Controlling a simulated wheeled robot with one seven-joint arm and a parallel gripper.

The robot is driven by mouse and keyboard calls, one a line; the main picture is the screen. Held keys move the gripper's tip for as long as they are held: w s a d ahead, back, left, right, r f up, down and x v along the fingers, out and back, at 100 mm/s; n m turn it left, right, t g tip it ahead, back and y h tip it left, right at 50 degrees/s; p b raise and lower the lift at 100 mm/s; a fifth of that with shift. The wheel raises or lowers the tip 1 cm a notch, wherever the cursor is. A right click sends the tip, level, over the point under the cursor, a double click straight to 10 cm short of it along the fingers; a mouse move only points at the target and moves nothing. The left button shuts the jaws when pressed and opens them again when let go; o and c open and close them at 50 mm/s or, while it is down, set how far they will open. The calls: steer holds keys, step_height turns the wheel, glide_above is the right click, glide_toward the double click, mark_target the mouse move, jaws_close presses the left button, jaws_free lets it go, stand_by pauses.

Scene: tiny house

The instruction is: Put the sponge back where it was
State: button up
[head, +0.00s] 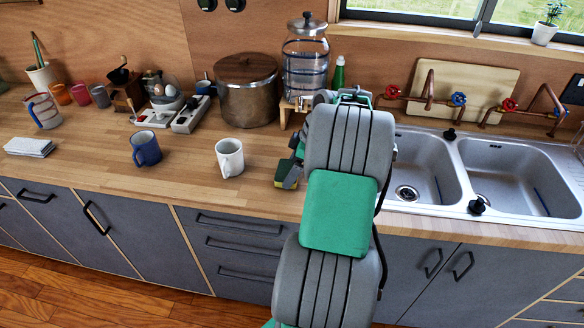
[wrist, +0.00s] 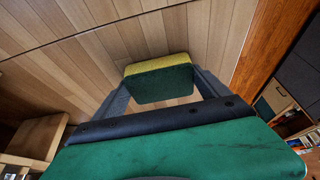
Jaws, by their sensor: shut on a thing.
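The sponge (head: 286,174), yellow with a dark green side, is at the left of my arm in the head view, just over the front part of the wooden counter. The wrist view shows the sponge (wrist: 158,80) between the two fingers of my gripper (wrist: 160,88), which is shut on it. In the head view my gripper (head: 295,160) is mostly hidden behind my arm. I cannot tell whether the sponge touches the counter.
A white mug (head: 229,158) and a blue mug (head: 146,149) stand to the left on the counter (head: 190,185). A large pot (head: 247,92) and a glass dispenser (head: 305,65) stand behind. A double sink (head: 500,170) lies to the right.

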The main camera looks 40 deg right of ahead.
steer(key=shift+f, duration=0.15)
steer(key=o, duration=1)
steer(key=shift+o, duration=0.2)
steer(key=p+v, duration=0.2)
steer(key=v, duration=1)
steer(key=w+a+r+m, duration=0.2)
steer(key=w+a, duration=0.1)
steer(key=a, duration=0.8)
steer(key=w+a+r+m, duration=0.1)
steer(key=w+a, duration=0.1)
steer(key=a, duration=0.8)
steer(key=s+a+f+m+h, duration=0.2)
steer(key=s+a+f+m, duration=0.2)
steer(key=s+a, duration=0.7)
steer(key=a, duration=0.2)
steer(key=shift+a+f+h, duration=0.35)
steer(key=shift+a+h, duration=0.05)
